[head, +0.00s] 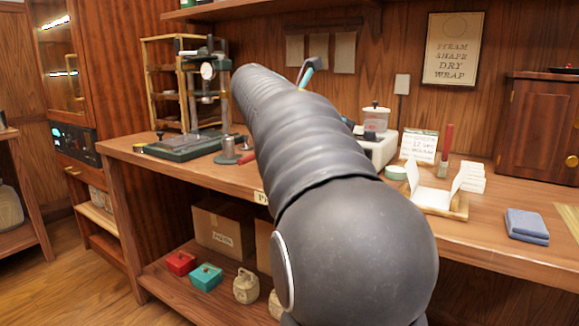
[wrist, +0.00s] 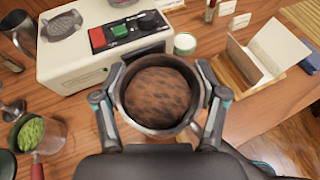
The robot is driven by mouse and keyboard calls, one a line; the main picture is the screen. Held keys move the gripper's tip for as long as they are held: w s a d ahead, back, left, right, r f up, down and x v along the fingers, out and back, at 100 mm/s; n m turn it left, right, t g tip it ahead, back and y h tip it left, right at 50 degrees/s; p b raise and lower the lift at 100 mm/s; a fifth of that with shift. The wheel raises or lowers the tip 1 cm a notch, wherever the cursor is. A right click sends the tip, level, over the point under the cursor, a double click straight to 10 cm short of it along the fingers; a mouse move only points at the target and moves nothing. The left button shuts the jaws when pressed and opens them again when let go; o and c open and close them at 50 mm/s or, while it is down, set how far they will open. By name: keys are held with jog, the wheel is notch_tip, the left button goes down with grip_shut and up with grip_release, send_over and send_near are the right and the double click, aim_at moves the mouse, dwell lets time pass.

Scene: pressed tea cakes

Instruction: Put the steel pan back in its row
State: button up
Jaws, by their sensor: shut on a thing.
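A round steel pan (wrist: 152,129) sits between the fingers of my gripper (wrist: 160,88) in the wrist view. It has a thin metal rim and looks filled with rough brown material, seen from above. The fingers press on it from both sides. A pale piece shows at its lower right, perhaps a handle. I cannot tell whether the pan touches anything below. In the head view my arm hides the pan; only a grey and teal tip of my gripper (head: 308,73) seems to show. No row of pans can be made out clearly.
A white machine (wrist: 95,72) with red and green buttons stands just beyond the pan. A glass of green leaves (wrist: 40,135) is at left. A card holder (head: 433,204) and a folded blue cloth (head: 527,226) lie on the right of the bench, with bare wood between them.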

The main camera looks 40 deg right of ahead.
jog(key=w+d+f, duration=0.1)
jog(key=w+f, duration=0.1)
jog(key=w, duration=0.2)
jog(key=w+f, duration=0.2)
jog(key=w, duration=0.2)
jog(key=w+d+f, duration=0.1)
jog(key=w+f, duration=0.1)
jog(key=w, duration=0.1)
jog(key=shift+w+d+f, duration=0.3)
jog(key=shift+w+f, duration=0.05)
jog(key=shift+w, duration=0.05)
jog(key=shift+f+b, duration=0.5)
jog(key=shift+f, duration=1.55)
jog(key=shift+f, duration=0.15)
jog(key=o, duration=1.4)
jog(key=shift+c, duration=0.2)
jog(key=shift+a+r, duration=0.25)
jog(key=shift+a, duration=0.05)
jog(key=v, duration=1.1)
jog(key=shift+a+r+p, duration=0.15)
jog(key=shift+a+p, duration=0.05)
jog(key=shift+p, duration=0.2)
